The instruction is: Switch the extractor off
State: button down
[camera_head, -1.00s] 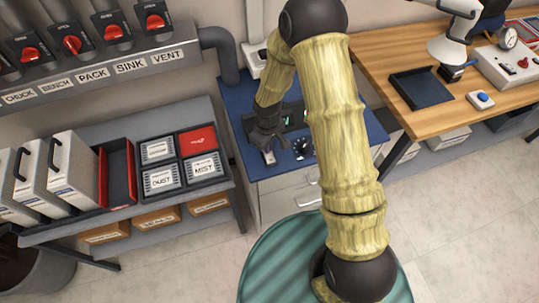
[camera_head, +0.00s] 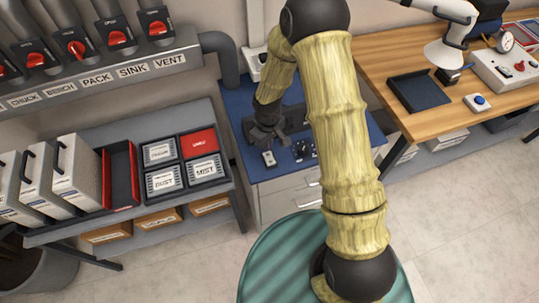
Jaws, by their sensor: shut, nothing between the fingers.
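The extractor's dark control unit (camera_head: 296,119) sits on the blue top of a grey cabinet, partly hidden behind my arm. Its display area looks dark, with no green digits visible. A small pale switch (camera_head: 269,158) is at the unit's front left, and a black knob (camera_head: 302,149) is to the right of it. The switch's exact position is too small to read. My gripper (camera_head: 264,139) is shut and empty. It points down just above and behind the switch, apparently clear of it.
A row of red rotary switches (camera_head: 77,49) on a labelled duct is at upper left. Below it a shelf holds filter boxes (camera_head: 75,172) and a tray of labelled cartridges (camera_head: 184,164). A wooden bench (camera_head: 430,118) stands at right.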

aim_at(268, 154)
notch_tip(268, 154, up, 4)
jog(key=shift+f+p, duration=0.15)
jog(key=shift+p, duration=1.1)
jog(key=s+d+r+m+t, duration=0.1)
jog(key=s+d+r+m, duration=0.2)
jog(key=r, duration=0.3)
jog(key=s+d+r+m, duration=0.3)
jog(key=s+d+r, duration=0.2)
jog(key=d+r, duration=0.1)
jog(key=s+d+r+m+t, duration=0.1)
jog(key=s+d+r+m, duration=0.2)
jog(key=r, duration=0.5)
jog(key=shift+s+d+t, duration=0.3)
jog(key=shift+s+d, duration=0.5)
